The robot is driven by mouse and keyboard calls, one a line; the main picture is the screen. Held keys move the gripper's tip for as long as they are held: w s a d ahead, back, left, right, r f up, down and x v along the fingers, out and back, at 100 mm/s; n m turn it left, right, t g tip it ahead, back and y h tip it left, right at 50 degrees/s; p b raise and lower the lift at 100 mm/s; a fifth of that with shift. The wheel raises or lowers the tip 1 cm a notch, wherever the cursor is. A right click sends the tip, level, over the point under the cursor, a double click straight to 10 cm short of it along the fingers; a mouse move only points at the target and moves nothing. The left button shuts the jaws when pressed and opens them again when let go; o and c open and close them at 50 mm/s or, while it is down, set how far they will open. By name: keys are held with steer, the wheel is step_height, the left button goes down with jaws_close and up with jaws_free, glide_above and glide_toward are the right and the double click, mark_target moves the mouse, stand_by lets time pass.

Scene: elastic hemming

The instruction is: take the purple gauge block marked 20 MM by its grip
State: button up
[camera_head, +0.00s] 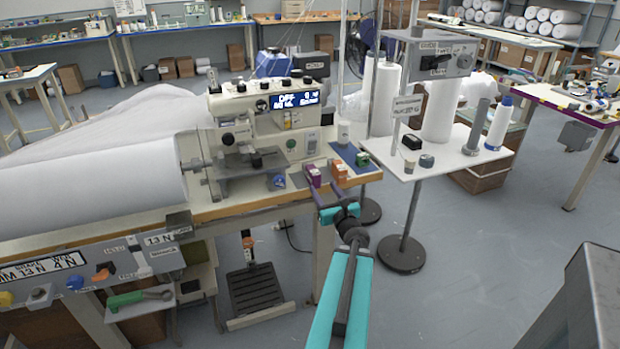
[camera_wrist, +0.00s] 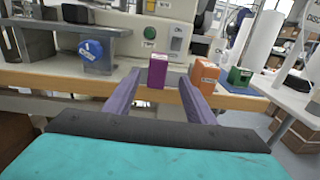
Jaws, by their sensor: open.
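The purple gauge block (camera_wrist: 157,72) stands upright at the front edge of the sewing table, with a pale label on its top. It also shows in the head view (camera_head: 313,175), partly behind my gripper. My gripper (camera_wrist: 159,79) is open, and its two purple fingers point at the block. In the wrist view the block appears centred between the fingertips, with a gap on each side. I cannot tell whether the tips reach alongside it or stop just short. In the head view my gripper (camera_head: 327,190) is at the table's front edge. The marking is too small to read.
An orange block (camera_wrist: 205,74) stands close to the right fingertip, and a green block (camera_wrist: 239,77) is farther right. A blue round part (camera_wrist: 93,54) sits to the left. The sewing machine (camera_head: 265,115) rises behind. The wooden table edge (camera_wrist: 50,80) runs under the fingers.

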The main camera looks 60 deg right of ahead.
mark_target(318, 180)
steer(key=shift+w+d+f+b, duration=0.15)
steer(key=shift+b, duration=0.3)
steer(key=shift+w+b, duration=0.1)
steer(key=shift+b, duration=0.2)
steer(key=shift+w+d+b, duration=0.15)
steer(key=shift+d+b, duration=0.05)
steer(key=shift+b, duration=0.35)
steer(key=b+x, duration=0.1)
steer(key=b, duration=0.4)
steer(key=shift+w+d, duration=0.25)
steer(key=shift+w, duration=0.05)
steer(key=x, duration=0.4)
steer(key=shift+w+d, duration=0.2)
steer(key=shift+w, duration=0.15)
steer(key=shift+w+d, duration=0.25)
steer(key=shift+w, duration=0.1)
steer(key=shift+r+p+x, duration=0.15)
steer(key=shift+p+x, duration=0.05)
steer(key=shift+x, duration=1.1)
steer(key=shift+r+p+x, duration=0.15)
steer(key=shift+p+x, duration=0.05)
steer(key=shift+x, duration=1.15)
steer(key=shift+w+a, duration=0.15)
steer(key=shift+a, duration=0.05)
steer(key=shift+c, duration=0.3)
